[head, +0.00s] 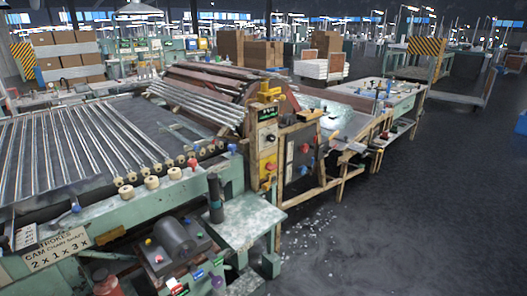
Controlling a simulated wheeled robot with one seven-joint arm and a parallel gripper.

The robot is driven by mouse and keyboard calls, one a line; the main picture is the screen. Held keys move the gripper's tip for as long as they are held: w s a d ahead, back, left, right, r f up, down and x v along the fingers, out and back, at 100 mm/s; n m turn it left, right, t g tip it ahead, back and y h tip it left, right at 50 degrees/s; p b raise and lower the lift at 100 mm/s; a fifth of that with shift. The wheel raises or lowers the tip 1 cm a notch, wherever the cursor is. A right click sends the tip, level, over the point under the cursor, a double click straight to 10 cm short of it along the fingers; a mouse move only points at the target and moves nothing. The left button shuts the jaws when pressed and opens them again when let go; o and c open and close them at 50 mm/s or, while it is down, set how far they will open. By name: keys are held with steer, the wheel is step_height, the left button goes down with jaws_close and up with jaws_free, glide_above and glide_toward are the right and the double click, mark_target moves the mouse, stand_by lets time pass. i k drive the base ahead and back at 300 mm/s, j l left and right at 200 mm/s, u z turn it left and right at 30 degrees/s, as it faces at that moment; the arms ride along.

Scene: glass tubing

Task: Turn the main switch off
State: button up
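No switch in the head view carries a label that I can read as the main switch. A yellow control panel (267,145) stands upright at the end of the glass-tubing machine, with a black display box on top and dark and red controls on its face. To its right is a dark panel (301,152) with a red knob (305,148) and a blue knob (303,170). The position of each switch is too small to tell. My gripper is not in view.
A green machine bed (120,215) with rows of glass tubes fills the left. A small worn table (238,222) juts out before the yellow panel. A control box (170,250) with coloured buttons is at the front. Dark floor (420,220) at right is open, with scattered fragments near the panels.

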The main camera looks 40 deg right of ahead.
mark_target(269, 166)
steer(key=i+l, duration=0.2)
steer(key=l, duration=0.2)
steer(key=i+l, duration=0.2)
steer(key=l, duration=0.2)
steer(key=i+l, duration=0.25)
steer(key=l, duration=0.15)
steer(key=k+z, duration=0.05)
